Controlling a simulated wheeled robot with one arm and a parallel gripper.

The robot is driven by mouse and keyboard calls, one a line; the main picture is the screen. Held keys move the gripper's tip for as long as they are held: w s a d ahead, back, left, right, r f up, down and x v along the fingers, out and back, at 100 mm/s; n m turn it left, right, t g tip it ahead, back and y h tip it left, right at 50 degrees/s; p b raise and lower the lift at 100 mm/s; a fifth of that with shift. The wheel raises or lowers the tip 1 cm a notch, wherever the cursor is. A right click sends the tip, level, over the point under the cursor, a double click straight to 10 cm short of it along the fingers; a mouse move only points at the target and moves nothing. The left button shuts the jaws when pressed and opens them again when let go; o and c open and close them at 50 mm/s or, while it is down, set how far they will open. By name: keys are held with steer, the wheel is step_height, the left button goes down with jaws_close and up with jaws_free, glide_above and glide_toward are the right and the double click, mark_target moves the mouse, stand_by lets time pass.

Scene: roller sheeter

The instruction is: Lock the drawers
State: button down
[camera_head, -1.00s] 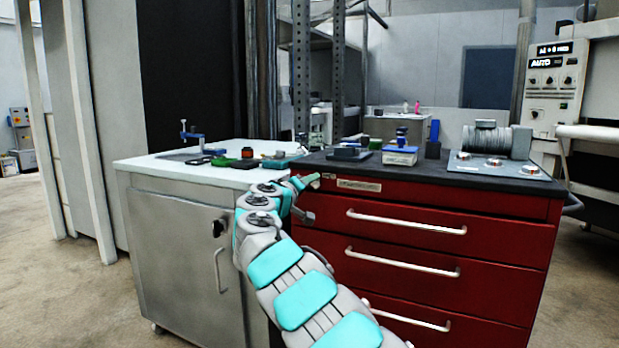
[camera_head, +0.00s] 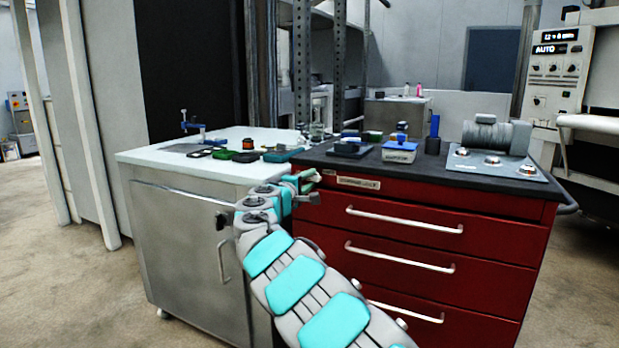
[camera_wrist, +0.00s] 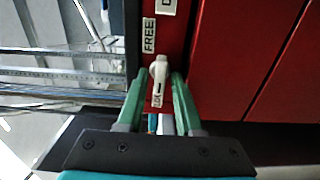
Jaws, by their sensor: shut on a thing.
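The red drawer cabinet (camera_head: 490,240) stands at the right in the head view, with several drawers shut and long pale handles. A small light-coloured knob (camera_wrist: 159,70) sits on its red front in the wrist view, next to a label reading FREE (camera_wrist: 149,36). My gripper (camera_wrist: 158,80) is shut on this knob, a green finger on each side. In the head view my gripper (camera_head: 305,181) is at the cabinet's upper left front corner and hides the knob. Another small label, partly hidden, lies between the fingers.
A grey steel cabinet (camera_head: 185,235) with a white top stands close on the left. Tools and small boxes lie on both tops. A motor-like unit (camera_head: 495,135) is on the dark worktop. Open floor lies at the left.

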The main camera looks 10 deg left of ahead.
steer(key=shift+a, duration=0.15)
stand_by(0.3)
steer(key=c, duration=0.9)
jaws_free()
steer(key=shift+o, duration=0.2)
steer(key=b+v, duration=0.1)
steer(key=v, duration=0.6)
steer(key=shift+s, duration=0.35)
steer(key=shift+a, duration=0.1)
